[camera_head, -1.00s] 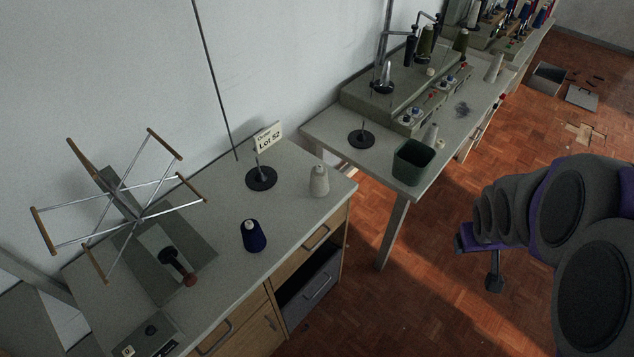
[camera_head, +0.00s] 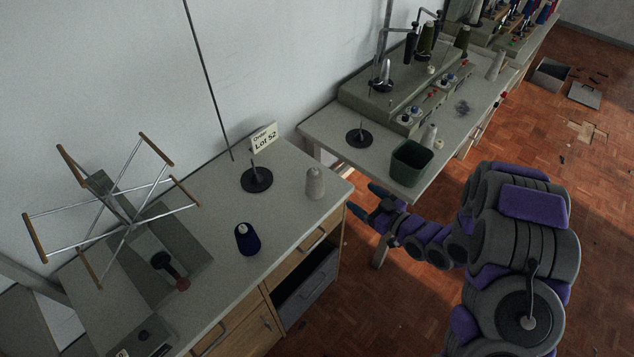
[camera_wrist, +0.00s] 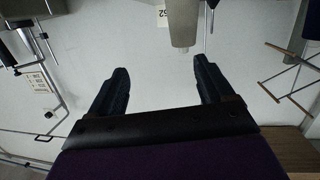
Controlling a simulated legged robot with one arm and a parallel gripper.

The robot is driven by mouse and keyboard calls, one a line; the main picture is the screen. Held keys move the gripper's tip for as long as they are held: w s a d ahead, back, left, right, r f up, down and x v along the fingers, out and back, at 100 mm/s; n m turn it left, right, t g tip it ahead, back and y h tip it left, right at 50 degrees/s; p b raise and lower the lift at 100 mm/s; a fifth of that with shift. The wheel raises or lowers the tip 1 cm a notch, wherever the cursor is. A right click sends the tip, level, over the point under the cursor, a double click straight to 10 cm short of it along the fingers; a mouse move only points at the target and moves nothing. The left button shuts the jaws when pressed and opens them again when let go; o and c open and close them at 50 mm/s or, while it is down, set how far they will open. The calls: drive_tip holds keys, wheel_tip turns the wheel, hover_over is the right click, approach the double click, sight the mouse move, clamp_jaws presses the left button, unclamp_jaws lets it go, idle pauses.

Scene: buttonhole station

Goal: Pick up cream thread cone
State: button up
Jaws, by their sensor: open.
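The cream thread cone (camera_head: 315,184) stands upright near the right end of the near bench (camera_head: 215,295). My gripper (camera_head: 364,199) is open and empty, just off that bench end, to the right of the cone and apart from it. In the wrist view, which looks upside down, the cone (camera_wrist: 182,22) shows at the top, beyond and between my two spread fingers (camera_wrist: 161,80).
A navy cone (camera_head: 247,240), a black spindle stand (camera_head: 257,180) with a "Lot 52" card (camera_head: 264,138), and a skein winder (camera_head: 125,215) stand on the near bench. A gap separates the benches.

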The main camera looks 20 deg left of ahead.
sight(317, 175)
drive_tip(key=w+a, duration=0.1)
drive_tip(key=a, duration=0.3)
drive_tip(key=w+a+y, duration=0.1)
drive_tip(key=a, duration=0.4)
drive_tip(key=w+a+y+b, duration=0.1)
drive_tip(key=a, duration=0.3)
drive_tip(key=shift+a+r, duration=0.2)
drive_tip(key=shift+a, duration=0.15)
drive_tip(key=shift+f+b+x, duration=0.1)
drive_tip(key=shift+b+x, duration=0.1)
drive_tip(key=shift+x, duration=1.15)
drive_tip(key=shift+f+b+x, duration=0.15)
drive_tip(key=shift+b+x, duration=0.05)
drive_tip(key=shift+x, duration=1.1)
drive_tip(key=shift+s, duration=0.15)
drive_tip(key=shift+d+r, duration=0.1)
drive_tip(key=c, duration=1.5)
